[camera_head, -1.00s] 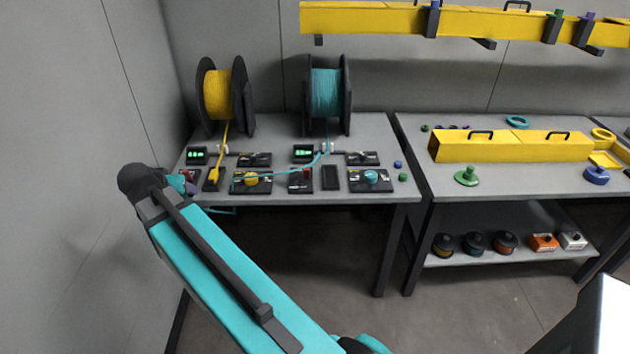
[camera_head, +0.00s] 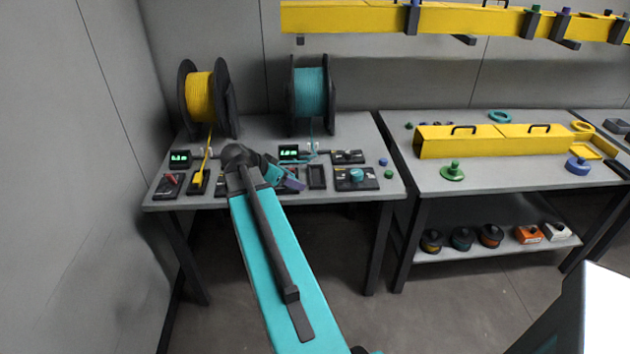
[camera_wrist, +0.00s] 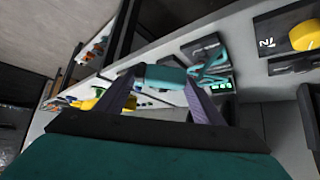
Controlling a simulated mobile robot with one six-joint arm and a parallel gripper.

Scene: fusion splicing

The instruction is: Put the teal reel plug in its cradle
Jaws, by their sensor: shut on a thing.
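My gripper (camera_head: 290,180) is above the front of the left bench, just left of an empty black cradle (camera_head: 317,177). In the wrist view my gripper (camera_wrist: 164,80) is shut on the teal reel plug (camera_wrist: 165,75), a short teal block between the two fingers, with teal cable looping beside it. In the head view the plug is not clear behind the fingers. The teal reel (camera_head: 311,92) stands at the back of the bench, and its cable (camera_head: 311,152) hangs down to the bench. The yellow plug (camera_head: 199,180) sits in a similar black cradle at the left.
A black box with a teal knob (camera_head: 356,175) stands right of the empty cradle. The yellow reel (camera_head: 200,98) stands behind. My arm hides some front boxes.

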